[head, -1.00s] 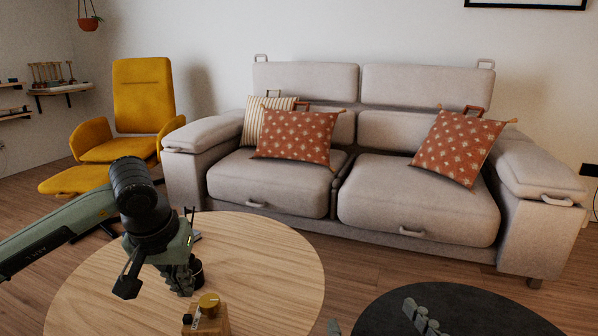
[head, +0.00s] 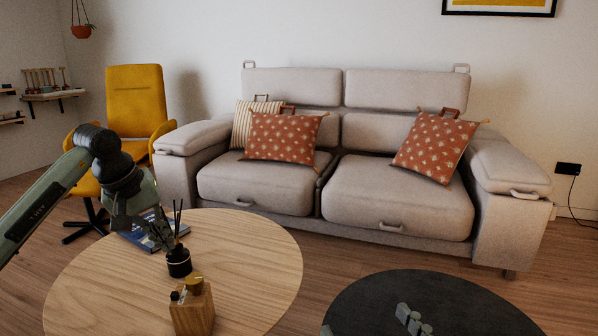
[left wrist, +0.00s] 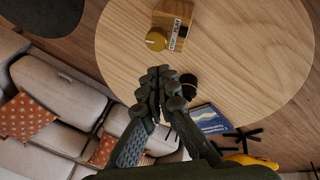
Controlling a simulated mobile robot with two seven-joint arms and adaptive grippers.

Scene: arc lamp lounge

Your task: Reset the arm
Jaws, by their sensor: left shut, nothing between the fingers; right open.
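My left arm comes in from the left in the head view. My left gripper (head: 160,238) is over the far left part of the round wooden table (head: 245,255), its fingers beside the reeds of a black diffuser (head: 179,264). In the left wrist view the left fingers (left wrist: 160,78) are together with nothing between them, and the diffuser (left wrist: 189,82) shows just beyond them. I cannot tell whether they touch it. My right gripper (head: 368,326) shows only as grey fingertips set apart at the bottom edge, in front of the dark round table (head: 440,296). It is open and empty.
A blue book (head: 150,236) lies behind the left gripper. A grey sofa (head: 265,185) and a yellow armchair (head: 137,95) stand beyond. Bare wood lies right of the diffuser.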

